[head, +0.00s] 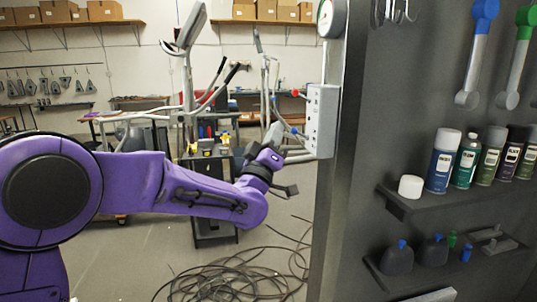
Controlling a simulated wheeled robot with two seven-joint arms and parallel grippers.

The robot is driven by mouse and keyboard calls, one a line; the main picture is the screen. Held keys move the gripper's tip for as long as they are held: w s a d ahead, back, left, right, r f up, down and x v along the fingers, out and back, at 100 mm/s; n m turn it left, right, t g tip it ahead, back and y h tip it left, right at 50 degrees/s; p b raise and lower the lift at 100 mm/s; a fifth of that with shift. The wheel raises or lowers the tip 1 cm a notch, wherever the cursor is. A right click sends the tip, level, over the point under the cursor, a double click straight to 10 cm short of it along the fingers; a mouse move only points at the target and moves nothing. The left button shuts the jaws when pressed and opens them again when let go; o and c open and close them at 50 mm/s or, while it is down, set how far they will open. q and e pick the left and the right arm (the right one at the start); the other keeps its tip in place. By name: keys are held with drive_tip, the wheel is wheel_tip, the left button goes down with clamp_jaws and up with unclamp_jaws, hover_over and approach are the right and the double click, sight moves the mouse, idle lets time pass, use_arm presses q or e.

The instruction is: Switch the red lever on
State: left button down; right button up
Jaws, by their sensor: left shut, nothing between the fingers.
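A red-tipped lever (297,93) sticks out to the left from the upper part of a light grey switch box (321,122). The box is fixed to the edge of the dark panel at centre right. A blue-tipped lever (293,130) sits lower on the same side of the box. My purple left arm comes in from the left. Its dark gripper (286,189) is shut and empty, below and left of the box, apart from the red lever. The fingertips are small and partly unclear. My right gripper is out of view.
The dark panel (350,200) fills the right side, with a shelf of spray cans (443,160) and a lower shelf of small bottles (397,258). Coiled cables (235,275) lie on the floor. An elliptical machine (187,75) stands behind my arm.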

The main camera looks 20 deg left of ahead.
use_arm(q)
drive_tip(key=s+a+f+g+y, duration=0.15)
drive_tip(key=s+f+g, duration=0.25)
drive_tip(key=f, duration=0.9)
drive_tip(key=s+a+f+g+y, duration=0.1)
drive_tip(key=s+a+f+g, duration=0.15)
drive_tip(key=f, duration=1.05)
drive_tip(key=s+a+f+g+y, duration=0.1)
drive_tip(key=s+f+g, duration=0.35)
drive_tip(key=f, duration=0.95)
drive_tip(key=s+a+f+g, duration=0.1)
drive_tip(key=s+f+g, duration=0.2)
drive_tip(key=s+f, duration=0.4)
drive_tip(key=s+a+f+g, duration=0.1)
drive_tip(key=s+f+g, duration=0.3)
drive_tip(key=s+f, duration=0.4)
drive_tip(key=s+a+f+g, duration=0.1)
drive_tip(key=s+f+g, duration=0.2)
drive_tip(key=s+f, duration=0.5)
drive_tip(key=s, duration=0.9)
drive_tip(key=shift+s+f+m+g+y+b, duration=0.15)
drive_tip(key=shift+s+m+g+y+b, duration=0.15)
drive_tip(key=shift+s+g+y+b, duration=0.1)
drive_tip(key=shift+w, duration=0.15)
